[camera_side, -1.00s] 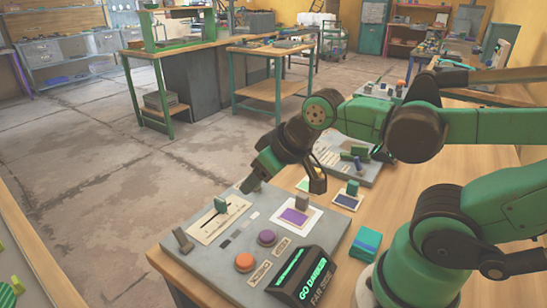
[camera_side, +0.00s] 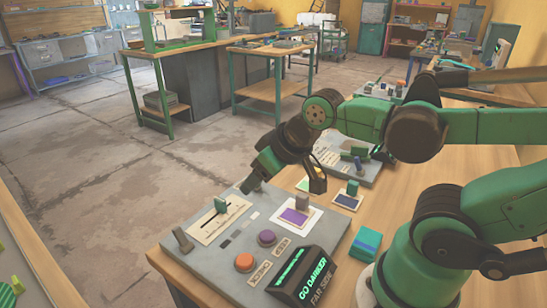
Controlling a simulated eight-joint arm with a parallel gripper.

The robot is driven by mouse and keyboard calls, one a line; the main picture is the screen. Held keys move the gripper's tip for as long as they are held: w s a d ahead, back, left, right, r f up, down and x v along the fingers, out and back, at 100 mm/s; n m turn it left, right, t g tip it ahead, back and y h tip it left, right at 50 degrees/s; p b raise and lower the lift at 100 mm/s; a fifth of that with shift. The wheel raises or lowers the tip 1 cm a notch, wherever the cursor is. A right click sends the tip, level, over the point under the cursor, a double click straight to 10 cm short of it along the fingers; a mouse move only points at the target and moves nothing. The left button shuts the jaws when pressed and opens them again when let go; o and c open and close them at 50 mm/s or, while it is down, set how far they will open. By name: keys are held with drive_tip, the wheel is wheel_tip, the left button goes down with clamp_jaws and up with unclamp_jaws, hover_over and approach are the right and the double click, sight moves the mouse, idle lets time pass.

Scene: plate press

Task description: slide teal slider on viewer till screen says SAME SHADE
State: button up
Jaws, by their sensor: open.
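The viewer (camera_side: 212,252) is a grey panel on the wooden bench. Its teal slider (camera_side: 221,205) stands upright in a dark slot on a cream scale plate (camera_side: 206,234), near the middle of the slot. The screen (camera_side: 303,277) at the front right reads "GO DARKER" in green, with "FAR SIDE" lettered beside it. My gripper (camera_side: 250,186) is open, above the panel's back edge, to the right of and behind the slider and apart from it. The far finger is partly hidden.
The panel also carries an orange button (camera_side: 244,262), a purple button (camera_side: 266,238), a grey lever (camera_side: 183,240) and a purple swatch on a white card (camera_side: 294,217).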

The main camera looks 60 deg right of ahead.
drive_tip(key=g, duration=0.7)
hover_over(219, 199)
drive_tip(key=f, duration=0.5)
drive_tip(key=shift+s, duration=0.2)
drive_tip(key=shift+w+f, duration=0.15)
drive_tip(key=shift+f, duration=2.85)
clamp_jaws()
